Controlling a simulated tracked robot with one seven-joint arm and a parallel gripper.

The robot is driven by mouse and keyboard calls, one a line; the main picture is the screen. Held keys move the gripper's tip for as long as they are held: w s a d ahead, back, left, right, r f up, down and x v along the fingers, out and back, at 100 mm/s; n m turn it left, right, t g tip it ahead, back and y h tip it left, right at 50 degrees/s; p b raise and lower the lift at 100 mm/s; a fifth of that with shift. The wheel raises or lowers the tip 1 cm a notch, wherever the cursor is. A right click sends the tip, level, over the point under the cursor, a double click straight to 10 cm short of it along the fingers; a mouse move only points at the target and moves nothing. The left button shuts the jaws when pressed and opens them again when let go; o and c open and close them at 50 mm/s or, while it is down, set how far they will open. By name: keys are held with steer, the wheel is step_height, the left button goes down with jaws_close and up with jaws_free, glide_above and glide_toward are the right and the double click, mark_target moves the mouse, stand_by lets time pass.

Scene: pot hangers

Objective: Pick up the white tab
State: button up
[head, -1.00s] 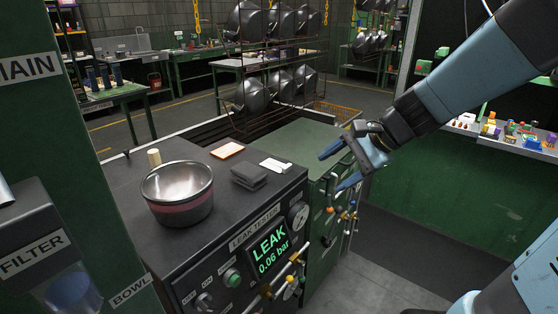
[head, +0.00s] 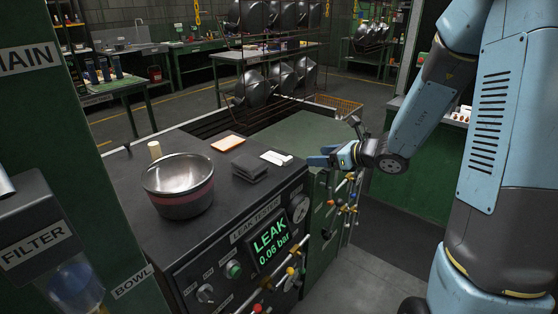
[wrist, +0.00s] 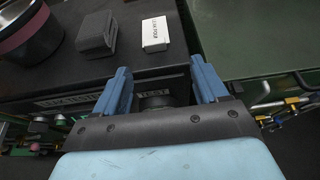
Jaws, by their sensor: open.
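The white tab (head: 276,158) lies flat on the dark top of the leak tester (head: 225,221), near its right edge. In the wrist view the white tab (wrist: 155,34) is a small white block with dark lettering, ahead of the fingers and roughly between their lines. My gripper (head: 328,156) is to the right of the tab in the head view, over the tester's right edge. In the wrist view my gripper (wrist: 160,85) shows two blue fingers spread apart with nothing between them. The fingers are apart from the tab.
A dark grey block (head: 250,167) lies just left of the tab. An orange-edged pad (head: 228,143), a metal bowl (head: 178,185) and a wooden peg (head: 154,150) are also on the tester. A green cabinet (head: 310,130) adjoins at right. Valves and fittings (head: 345,205) line the front.

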glide_toward(288, 158)
steer(key=w+x, duration=0.1)
steer(key=x, duration=0.5)
steer(key=shift+s+a+f, duration=0.15)
steer(key=shift+a+f, duration=0.15)
steer(key=shift+a, duration=0.15)
steer(key=shift+x, duration=0.75)
steer(key=c, duration=0.8)
steer(key=shift+r, duration=0.15)
